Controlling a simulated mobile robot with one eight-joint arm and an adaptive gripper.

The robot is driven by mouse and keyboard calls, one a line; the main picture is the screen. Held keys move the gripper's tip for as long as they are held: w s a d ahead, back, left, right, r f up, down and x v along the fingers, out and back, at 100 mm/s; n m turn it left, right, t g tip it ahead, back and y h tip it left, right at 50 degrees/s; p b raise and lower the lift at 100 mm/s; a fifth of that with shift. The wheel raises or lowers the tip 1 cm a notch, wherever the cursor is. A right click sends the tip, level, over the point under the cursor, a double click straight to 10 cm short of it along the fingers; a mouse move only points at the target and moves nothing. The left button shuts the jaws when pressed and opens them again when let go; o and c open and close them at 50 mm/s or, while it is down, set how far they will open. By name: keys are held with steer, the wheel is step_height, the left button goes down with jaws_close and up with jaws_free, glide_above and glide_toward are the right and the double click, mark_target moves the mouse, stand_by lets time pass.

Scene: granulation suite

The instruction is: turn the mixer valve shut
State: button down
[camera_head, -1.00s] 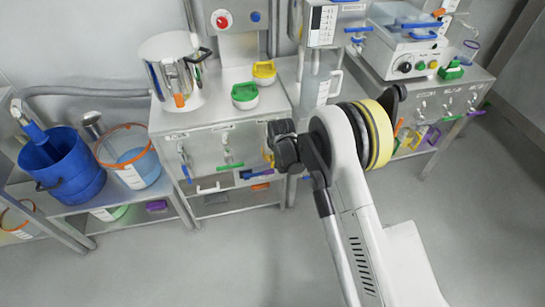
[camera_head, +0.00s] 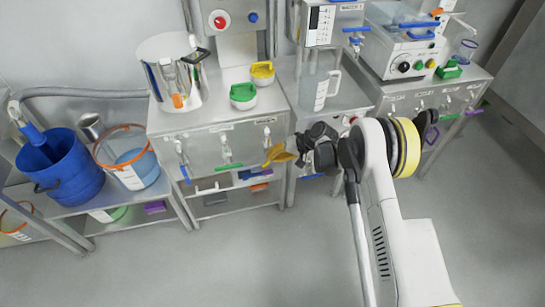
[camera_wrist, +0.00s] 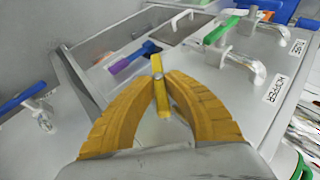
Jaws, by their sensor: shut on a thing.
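A valve with a yellow handle (camera_wrist: 162,102) is at the right end of a row on the front of the middle-left cabinet. Its pale body (camera_head: 267,139) shows in the head view. My gripper (camera_head: 274,158) reaches it from the right, in front of the panel. In the wrist view my gripper's ochre fingers (camera_wrist: 158,80) close on the yellow handle from both sides. The handle lies as a narrow bar between them. The valve's label is not readable, so I cannot confirm that it is the mixer valve.
A green-handled valve (camera_head: 229,166) and a blue-handled valve (camera_head: 185,172) are on the same panel, left of my gripper. A steel pot (camera_head: 172,72) and lidded green (camera_head: 243,95) and yellow (camera_head: 262,73) containers stand above. The floor (camera_head: 250,255) in front is clear.

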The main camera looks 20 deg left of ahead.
steer(key=shift+g+y, duration=0.3)
steer(key=shift+y, duration=0.2)
steer(key=shift+f, duration=0.1)
steer(key=c, duration=1.4)
jaws_free()
steer(key=shift+o, duration=0.2)
steer(key=v, duration=1.2)
